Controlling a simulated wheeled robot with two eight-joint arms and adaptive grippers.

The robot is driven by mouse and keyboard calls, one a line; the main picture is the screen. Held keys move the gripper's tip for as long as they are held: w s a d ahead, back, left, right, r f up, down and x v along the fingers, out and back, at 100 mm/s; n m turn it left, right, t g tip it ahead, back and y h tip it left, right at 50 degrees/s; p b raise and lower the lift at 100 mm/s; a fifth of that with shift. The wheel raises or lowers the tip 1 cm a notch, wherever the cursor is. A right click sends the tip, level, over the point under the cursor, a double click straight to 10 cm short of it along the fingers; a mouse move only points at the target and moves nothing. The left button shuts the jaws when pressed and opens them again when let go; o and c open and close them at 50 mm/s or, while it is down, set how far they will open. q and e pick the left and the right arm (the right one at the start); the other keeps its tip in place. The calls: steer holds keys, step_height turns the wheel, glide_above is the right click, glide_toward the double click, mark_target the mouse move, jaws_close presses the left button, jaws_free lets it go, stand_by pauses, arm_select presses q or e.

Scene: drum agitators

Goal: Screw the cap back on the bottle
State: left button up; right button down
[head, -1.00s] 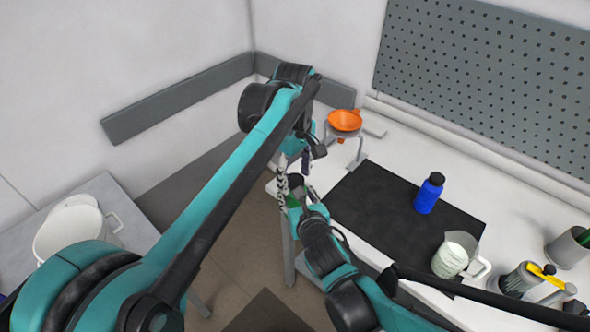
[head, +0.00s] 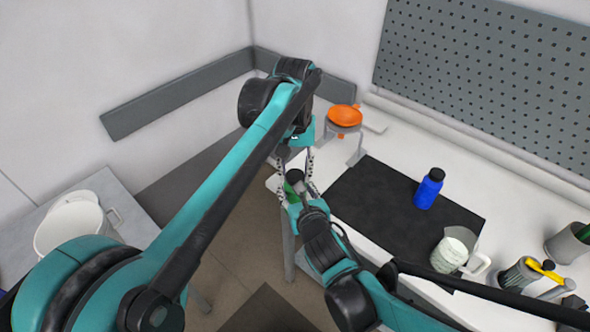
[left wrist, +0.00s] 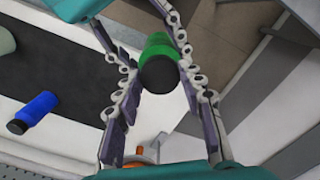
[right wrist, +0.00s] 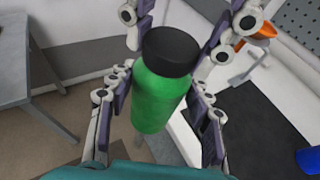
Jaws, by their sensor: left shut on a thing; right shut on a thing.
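A green bottle (right wrist: 158,98) with a black cap (right wrist: 170,51) is held in the air between my grippers, left of the workbench. The cap sits on the bottle's mouth; whether it is threaded tight cannot be told. My right gripper (right wrist: 160,100) is shut on the bottle's body from below. My left gripper (left wrist: 158,62) comes from above, its fingers on both sides of the cap and shut on it. In the head view the bottle (head: 288,189) and cap (head: 295,176) are small and partly hidden by the fingers.
A blue bottle (head: 428,190) with a black cap and a beaker (head: 451,252) stand on the black mat (head: 375,205). An orange funnel (head: 345,115) sits on a stand behind. Grey containers (head: 568,245) are at right. A white bucket (head: 72,228) stands on the left table.

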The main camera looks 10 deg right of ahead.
arm_select(q)
steer(key=m, duration=1)
steer(key=shift+m, duration=0.3)
steer(key=o, duration=1.4)
steer(key=shift+c, duration=0.2)
step_height(320, 180, up, 12)
